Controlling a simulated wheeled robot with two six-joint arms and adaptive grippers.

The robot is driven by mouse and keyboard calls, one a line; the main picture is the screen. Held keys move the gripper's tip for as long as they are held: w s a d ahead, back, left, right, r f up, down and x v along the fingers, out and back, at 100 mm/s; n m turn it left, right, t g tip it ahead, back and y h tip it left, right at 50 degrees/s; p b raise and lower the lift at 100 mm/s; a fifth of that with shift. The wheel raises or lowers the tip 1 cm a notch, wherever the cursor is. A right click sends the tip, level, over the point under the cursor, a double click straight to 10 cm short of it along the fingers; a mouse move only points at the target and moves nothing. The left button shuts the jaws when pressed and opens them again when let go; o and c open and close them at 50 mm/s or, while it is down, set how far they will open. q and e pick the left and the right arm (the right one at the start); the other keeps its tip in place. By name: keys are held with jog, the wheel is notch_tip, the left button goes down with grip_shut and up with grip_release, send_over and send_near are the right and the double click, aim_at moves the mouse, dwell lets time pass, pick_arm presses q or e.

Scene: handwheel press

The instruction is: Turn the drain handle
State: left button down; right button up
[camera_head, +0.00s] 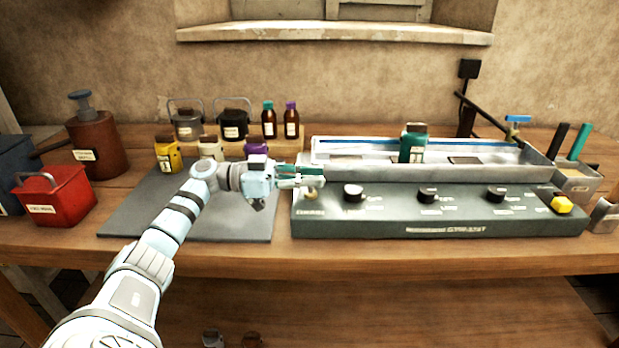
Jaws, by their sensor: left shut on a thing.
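My left gripper (312,178) reaches in from the left to the left end of the long metal bath (330,165). I cannot tell for sure that this is the drain handle. A blue lever-like handle (518,119) stands on a tap at the bath's back right, well apart from the gripper. My right gripper is not in view.
A dark control panel (440,222) with several knobs fronts the bath. A green bottle (412,145) stands in the bath. A grey mat (150,212) lies under my left arm. Bottles and pots stand behind it; a red box (58,200) is at left.

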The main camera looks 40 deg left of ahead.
pick_arm(q)
jog(key=c, duration=1.7)
grip_release()
jog(key=shift+d, duration=0.1)
jog(key=v, duration=1.2)
jog(key=shift+w, duration=0.1)
